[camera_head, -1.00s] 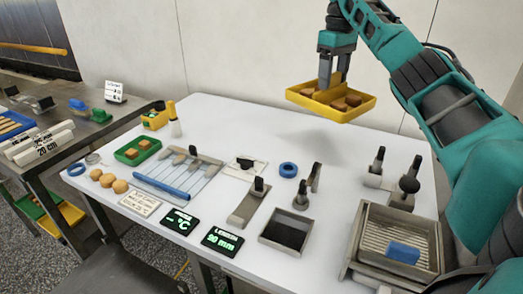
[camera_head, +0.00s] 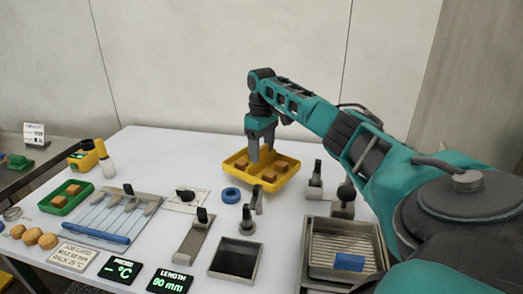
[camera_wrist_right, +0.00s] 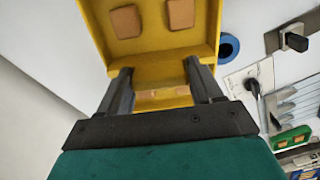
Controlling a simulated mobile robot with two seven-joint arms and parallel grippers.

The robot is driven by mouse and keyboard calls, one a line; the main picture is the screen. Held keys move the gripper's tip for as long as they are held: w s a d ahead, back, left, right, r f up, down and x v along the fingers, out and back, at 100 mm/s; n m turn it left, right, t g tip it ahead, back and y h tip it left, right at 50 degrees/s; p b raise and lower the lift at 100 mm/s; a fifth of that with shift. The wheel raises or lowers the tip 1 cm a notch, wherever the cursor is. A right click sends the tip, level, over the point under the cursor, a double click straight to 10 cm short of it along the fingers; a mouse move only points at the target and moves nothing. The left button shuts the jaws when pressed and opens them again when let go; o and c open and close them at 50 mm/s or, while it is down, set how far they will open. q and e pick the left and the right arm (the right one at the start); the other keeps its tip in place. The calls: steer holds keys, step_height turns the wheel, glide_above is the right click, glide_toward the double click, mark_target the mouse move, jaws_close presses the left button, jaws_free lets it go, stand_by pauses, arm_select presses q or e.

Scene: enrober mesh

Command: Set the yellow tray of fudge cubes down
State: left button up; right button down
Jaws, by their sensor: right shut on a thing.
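The yellow tray (camera_head: 286,178) with several brown fudge cubes (camera_head: 268,175) is at the back of the white table, right of the blue ring. It looks level and low at the tabletop; I cannot tell whether it touches. My right gripper (camera_head: 260,157) reaches down into it and is shut on part of the tray. In the right wrist view the fingers (camera_wrist_right: 158,90) straddle a yellow section of the tray (camera_wrist_right: 160,68), with two cubes beyond it and others partly hidden between the fingers. My left gripper is not in view.
A blue ring (camera_head: 231,195) lies just left of the tray. Dark-knobbed metal fixtures (camera_head: 315,183) stand close on its right, and a metal bin with a mesh (camera_head: 342,242) is nearer. The white tabletop (camera_head: 190,150) behind and left of the tray is clear.

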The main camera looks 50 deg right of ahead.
mark_target(262, 158)
steer(key=shift+f, duration=2.2)
steer(key=shift+c, duration=1)
jaws_free()
steer(key=shift+f, duration=0.1)
